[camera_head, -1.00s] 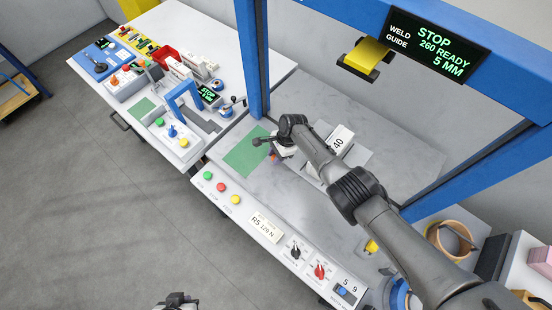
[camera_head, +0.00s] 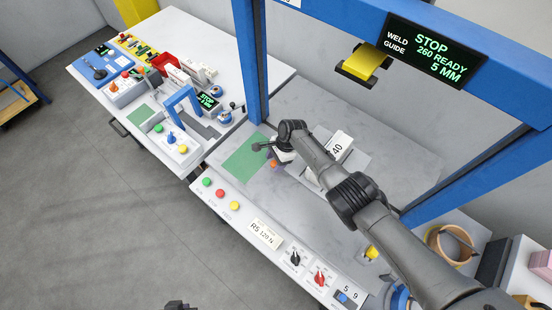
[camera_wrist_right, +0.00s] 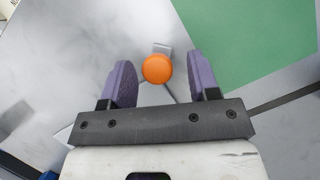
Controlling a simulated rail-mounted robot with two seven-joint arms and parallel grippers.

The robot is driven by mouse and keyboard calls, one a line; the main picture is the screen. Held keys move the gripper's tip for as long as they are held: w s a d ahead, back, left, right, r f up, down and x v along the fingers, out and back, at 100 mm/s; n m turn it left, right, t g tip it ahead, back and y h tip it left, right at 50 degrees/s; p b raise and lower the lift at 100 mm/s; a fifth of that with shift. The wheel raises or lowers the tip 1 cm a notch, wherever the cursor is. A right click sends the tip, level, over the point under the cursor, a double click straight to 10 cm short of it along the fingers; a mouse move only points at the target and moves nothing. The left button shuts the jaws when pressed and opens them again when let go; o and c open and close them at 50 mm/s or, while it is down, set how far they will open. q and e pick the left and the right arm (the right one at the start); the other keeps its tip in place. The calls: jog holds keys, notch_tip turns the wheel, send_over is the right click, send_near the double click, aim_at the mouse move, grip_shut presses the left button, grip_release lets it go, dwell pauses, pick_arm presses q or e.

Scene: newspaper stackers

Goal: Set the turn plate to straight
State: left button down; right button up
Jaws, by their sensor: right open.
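An orange round knob (camera_wrist_right: 157,69) shows in the right wrist view, on a small grey metal mount. It shows as a small orange spot in the head view (camera_head: 274,165), at the near edge of the green patch. My right gripper (camera_wrist_right: 160,80) is open. Its two purple fingers stand left and right of the knob in that view, with gaps on both sides; the depth between them is hard to judge. In the head view my right arm covers much of the grey plate assembly (camera_head: 357,160) with the "40" label (camera_head: 338,147). The turn plate's setting cannot be read.
A green patch (camera_head: 245,157) lies left of the gripper. The front panel (camera_head: 218,200) carries coloured buttons and switches. A blue frame (camera_head: 253,60) stands over the table, with a "STOP 260 READY 5 MM" display (camera_head: 436,52).

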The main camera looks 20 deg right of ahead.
jog(key=p+v, duration=0.5)
jog(key=v, duration=0.8)
jog(key=shift+d+r, duration=0.15)
jog(key=shift+r, duration=0.2)
